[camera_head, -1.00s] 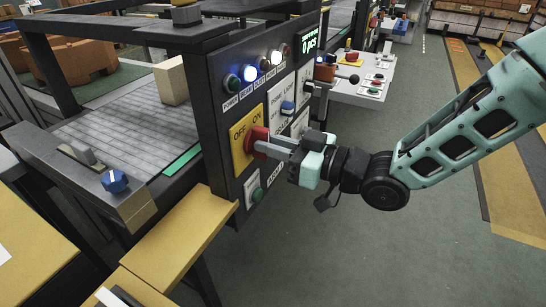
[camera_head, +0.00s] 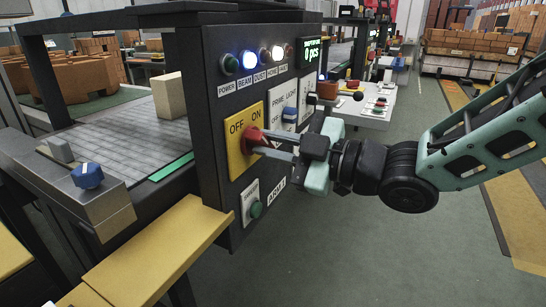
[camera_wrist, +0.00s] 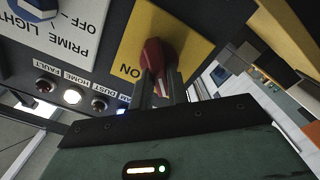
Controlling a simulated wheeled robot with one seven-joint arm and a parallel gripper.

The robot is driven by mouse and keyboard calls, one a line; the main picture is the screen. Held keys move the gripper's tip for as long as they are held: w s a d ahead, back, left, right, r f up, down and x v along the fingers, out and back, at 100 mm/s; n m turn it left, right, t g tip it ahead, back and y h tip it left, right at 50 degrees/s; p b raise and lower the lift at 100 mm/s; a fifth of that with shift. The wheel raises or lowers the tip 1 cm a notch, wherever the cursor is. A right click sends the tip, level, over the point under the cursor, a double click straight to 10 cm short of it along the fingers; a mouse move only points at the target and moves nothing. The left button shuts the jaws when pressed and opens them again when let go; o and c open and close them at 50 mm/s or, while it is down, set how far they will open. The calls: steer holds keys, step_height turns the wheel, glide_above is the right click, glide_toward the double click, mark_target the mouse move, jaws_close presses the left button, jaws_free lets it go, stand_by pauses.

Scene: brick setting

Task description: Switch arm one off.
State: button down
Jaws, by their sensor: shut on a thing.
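The red rotary knob (camera_head: 249,140) sits on a yellow plate (camera_head: 236,167) marked OFF and ON, on a dark upright control panel. A label lower on the panel reads ARM 1. My gripper (camera_head: 268,144) is shut on the red knob, with one finger on each side of its handle. In the wrist view, the knob (camera_wrist: 154,54) stands between the two fingers (camera_wrist: 161,88), near the ON lettering. The fingers partly hide the handle, and I cannot tell exactly which mark it points to.
A blue switch (camera_head: 289,115) on the PRIME LIGHT plate is just right of the yellow plate. A green button (camera_head: 256,209) is below. Lamps and a green display (camera_head: 311,49) line the top. A yellow ledge (camera_head: 160,252) juts out at lower left. Open floor lies right.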

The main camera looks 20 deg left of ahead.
steer(key=shift+n, duration=0.3)
stand_by(0.4)
steer(key=c, duration=1.4)
jaws_free()
steer(key=shift+o, duration=0.2)
steer(key=shift+d, duration=0.15)
steer(key=s+d+p, duration=0.1)
steer(key=d, duration=1.6)
steer(key=shift+s, duration=0.2)
